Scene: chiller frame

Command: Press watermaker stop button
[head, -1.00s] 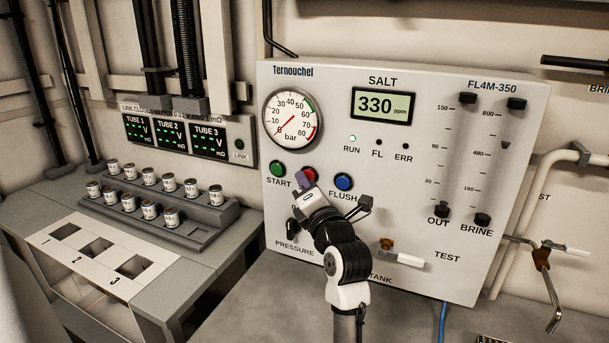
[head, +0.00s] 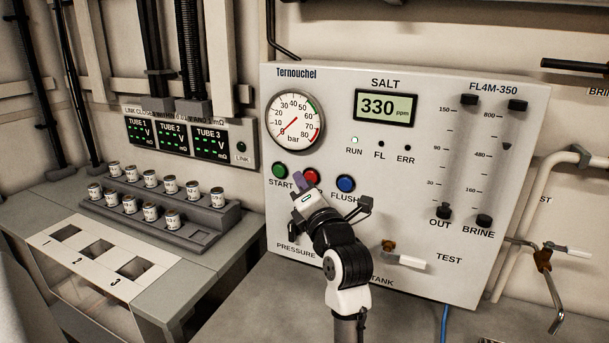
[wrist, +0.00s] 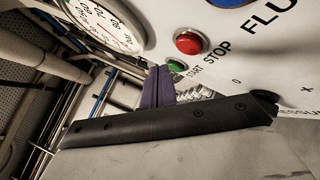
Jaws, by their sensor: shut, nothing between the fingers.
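The red stop button (head: 311,176) sits on the grey watermaker panel (head: 440,150), between the green start button (head: 280,170) and the blue flush button (head: 345,183). The wrist view shows the red button (wrist: 188,42) unobstructed, with the STOP label beside it and the green button (wrist: 176,67) below. My gripper (head: 299,178) is shut and empty, its purple fingertips just left of the red button in the head view. In the wrist view the purple fingers (wrist: 158,85) lie below and left of the red button, apart from it in the picture. The gap to the panel cannot be judged.
A pressure gauge (head: 295,122) is above the buttons. A test valve handle (head: 405,260) sticks out at lower right. A rack of small canisters (head: 190,222) stands left.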

